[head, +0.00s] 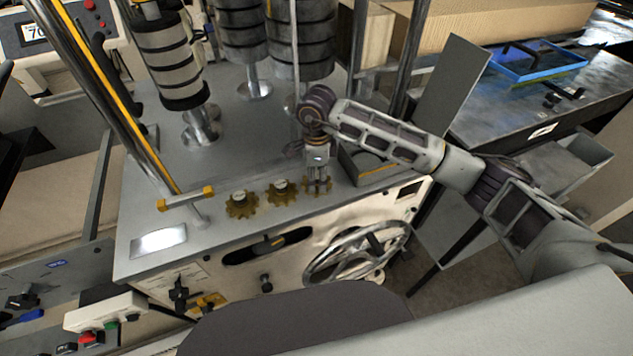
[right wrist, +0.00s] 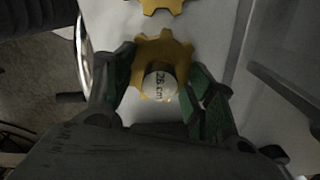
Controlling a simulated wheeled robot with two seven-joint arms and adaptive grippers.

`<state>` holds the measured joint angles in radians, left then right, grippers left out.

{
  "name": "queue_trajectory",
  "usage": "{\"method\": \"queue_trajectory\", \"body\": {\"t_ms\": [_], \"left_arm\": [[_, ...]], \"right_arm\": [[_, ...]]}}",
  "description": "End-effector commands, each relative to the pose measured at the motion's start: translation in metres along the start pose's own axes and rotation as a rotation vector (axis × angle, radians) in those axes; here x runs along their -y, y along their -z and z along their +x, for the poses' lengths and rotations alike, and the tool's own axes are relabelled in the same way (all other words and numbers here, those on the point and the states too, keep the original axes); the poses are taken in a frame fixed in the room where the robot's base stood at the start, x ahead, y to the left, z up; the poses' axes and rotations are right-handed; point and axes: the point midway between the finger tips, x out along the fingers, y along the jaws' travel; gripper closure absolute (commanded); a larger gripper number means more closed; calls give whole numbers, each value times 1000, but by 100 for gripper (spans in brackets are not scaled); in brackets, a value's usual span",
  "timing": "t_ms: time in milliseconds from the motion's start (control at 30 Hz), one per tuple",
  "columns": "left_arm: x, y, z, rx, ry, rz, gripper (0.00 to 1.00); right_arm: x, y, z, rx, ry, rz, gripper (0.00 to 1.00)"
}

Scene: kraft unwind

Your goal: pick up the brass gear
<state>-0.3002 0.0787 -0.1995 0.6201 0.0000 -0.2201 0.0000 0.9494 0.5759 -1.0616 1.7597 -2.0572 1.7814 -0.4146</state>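Three brass gears lie in a row near the front edge of the grey machine top. They are the left gear (head: 242,206), the middle gear (head: 281,193) and the right gear (head: 318,188). My right gripper (head: 317,180) points down over the right gear. In the right wrist view, this toothed gear (right wrist: 147,50) has a pale round hub marked "26 cm". The gripper's green-padded fingers (right wrist: 160,62) stand on either side of it, very close to its teeth. Whether both pads touch it is unclear. My left gripper is not in view.
Dark ribbed rollers (head: 300,45) on metal posts stand behind the gears. A yellow-striped upright (head: 115,95) rises at left. A handwheel (head: 355,252) is on the front panel. A box-like block (head: 368,168) sits right of the gripper. Bare top lies left of the gears.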

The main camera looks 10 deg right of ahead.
Motion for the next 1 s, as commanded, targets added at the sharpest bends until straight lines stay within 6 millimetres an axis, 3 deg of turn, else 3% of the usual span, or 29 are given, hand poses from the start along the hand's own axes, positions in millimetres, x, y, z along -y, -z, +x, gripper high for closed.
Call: {"method": "queue_trajectory", "body": {"t_ms": [67, 433, 1000], "left_arm": [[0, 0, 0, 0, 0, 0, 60], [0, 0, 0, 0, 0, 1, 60], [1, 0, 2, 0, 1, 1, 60]], "right_arm": [[0, 0, 0, 0, 0, 0, 54], [0, 0, 0, 0, 0, 0, 100], [1, 0, -13, 1, 3, 1, 100]]}}
